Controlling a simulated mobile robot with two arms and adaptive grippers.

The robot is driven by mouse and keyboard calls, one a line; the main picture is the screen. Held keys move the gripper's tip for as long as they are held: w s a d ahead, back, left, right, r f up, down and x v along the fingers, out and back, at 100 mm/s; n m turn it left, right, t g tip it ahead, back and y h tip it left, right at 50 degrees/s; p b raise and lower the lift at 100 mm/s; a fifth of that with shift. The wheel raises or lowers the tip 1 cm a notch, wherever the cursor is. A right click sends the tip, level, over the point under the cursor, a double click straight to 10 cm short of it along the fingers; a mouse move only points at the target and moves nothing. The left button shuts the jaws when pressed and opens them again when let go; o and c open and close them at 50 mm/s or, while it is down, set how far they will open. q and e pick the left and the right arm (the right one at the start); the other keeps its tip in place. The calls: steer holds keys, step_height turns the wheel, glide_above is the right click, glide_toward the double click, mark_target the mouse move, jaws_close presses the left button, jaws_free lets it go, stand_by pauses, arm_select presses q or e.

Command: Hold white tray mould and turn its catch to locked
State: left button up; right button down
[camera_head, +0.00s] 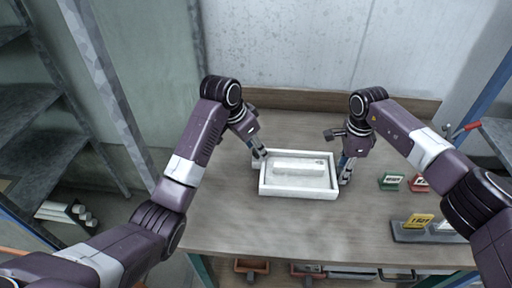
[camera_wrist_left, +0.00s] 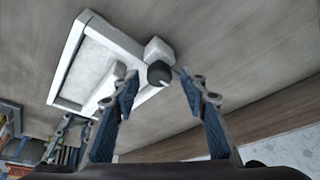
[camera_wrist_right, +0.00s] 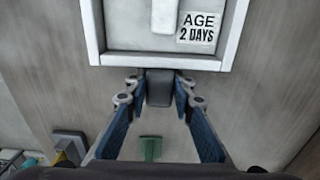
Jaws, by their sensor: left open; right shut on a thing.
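The white tray mould (camera_head: 298,192) lies on the table, with a raised pale bar in its middle and an "AGE 2 DAYS" label (camera_wrist_right: 197,28). Its catch, a dark round knob (camera_wrist_left: 159,74), sits on a white block (camera_wrist_left: 158,50) on the mould's left side. My left gripper (camera_head: 261,153) is open, its fingers on either side of the knob in the left wrist view (camera_wrist_left: 161,88). My right gripper (camera_head: 345,178) is shut on the grey grip tab (camera_wrist_right: 159,88) at the mould's right side. The knob's marking is too small to read.
The table in front of the mould is clear.

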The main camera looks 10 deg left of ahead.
arm_select(q)
steer(key=shift+f, duration=0.15)
steer(key=shift+c, duration=0.3)
jaws_close()
